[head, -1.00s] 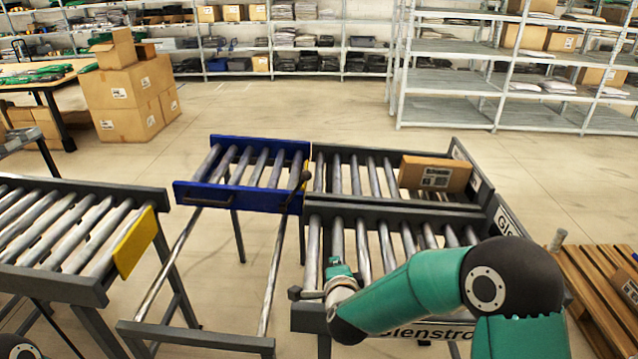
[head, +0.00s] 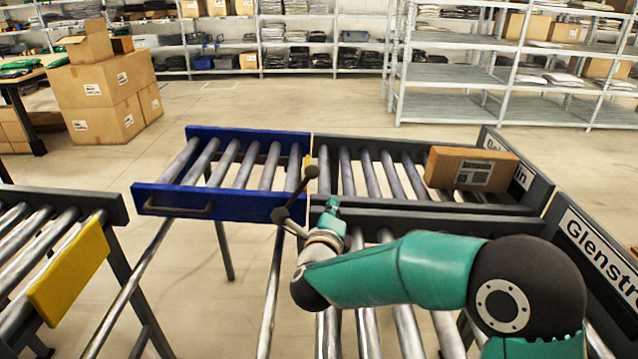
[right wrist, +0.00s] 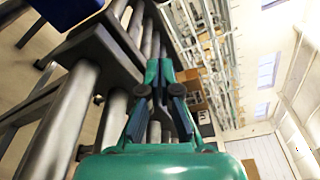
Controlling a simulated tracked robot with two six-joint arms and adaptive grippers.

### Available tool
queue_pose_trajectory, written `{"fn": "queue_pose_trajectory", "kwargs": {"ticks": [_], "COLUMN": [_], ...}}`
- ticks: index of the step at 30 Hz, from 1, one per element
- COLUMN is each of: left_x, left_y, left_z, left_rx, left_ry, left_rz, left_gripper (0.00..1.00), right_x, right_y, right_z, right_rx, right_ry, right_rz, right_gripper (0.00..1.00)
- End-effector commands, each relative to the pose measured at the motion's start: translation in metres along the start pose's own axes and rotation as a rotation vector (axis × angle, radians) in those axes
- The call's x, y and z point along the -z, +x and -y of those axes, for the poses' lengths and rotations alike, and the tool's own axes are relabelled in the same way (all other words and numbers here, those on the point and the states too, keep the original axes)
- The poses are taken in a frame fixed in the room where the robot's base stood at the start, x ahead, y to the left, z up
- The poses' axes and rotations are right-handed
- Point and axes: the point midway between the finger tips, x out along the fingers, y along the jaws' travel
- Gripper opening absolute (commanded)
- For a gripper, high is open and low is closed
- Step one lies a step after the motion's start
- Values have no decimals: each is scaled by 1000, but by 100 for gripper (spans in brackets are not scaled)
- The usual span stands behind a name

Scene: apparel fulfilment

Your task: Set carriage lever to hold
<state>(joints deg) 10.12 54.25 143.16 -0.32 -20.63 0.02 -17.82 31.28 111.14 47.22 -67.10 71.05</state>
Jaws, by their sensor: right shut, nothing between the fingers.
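The blue roller carriage (head: 215,200) stands left of the grey roller lanes in the head view. The carriage lever (head: 301,187) sits at its front right corner, tilted up and right, with a dark ball knob at its top. My right gripper (head: 332,206) is just right of and slightly below the knob; it looks apart from the lever. In the right wrist view the right gripper (right wrist: 159,68) has its green fingertips together, holding nothing. The blue carriage also shows there at the top left (right wrist: 65,12). The lever is not clear in that view. My left gripper is not in view.
A brown carton (head: 470,169) lies on the far grey lane (head: 400,210). A separate roller conveyor with a yellow end plate (head: 70,270) stands at left. Rails run from the carriage toward me. Open floor lies beyond, before stacked boxes (head: 100,95) and shelves.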

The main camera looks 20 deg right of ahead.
Motion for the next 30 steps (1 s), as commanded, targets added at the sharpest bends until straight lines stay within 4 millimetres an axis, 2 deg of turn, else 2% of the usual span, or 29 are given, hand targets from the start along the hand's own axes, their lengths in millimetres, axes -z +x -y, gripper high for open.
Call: {"fn": "queue_pose_trajectory", "kwargs": {"ticks": [14,20,30], "left_x": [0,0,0], "left_y": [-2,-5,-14], "left_z": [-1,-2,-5], "left_rx": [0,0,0], "left_ry": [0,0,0], "left_rz": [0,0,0], "left_gripper": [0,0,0], "right_x": [3,3,3], "right_y": [8,35,103], "right_z": [2,2,2], "right_rx": [3,2,2], "right_ry": [1,1,0], "right_rz": [-6,-8,-7], "right_gripper": [0,0,0]}}
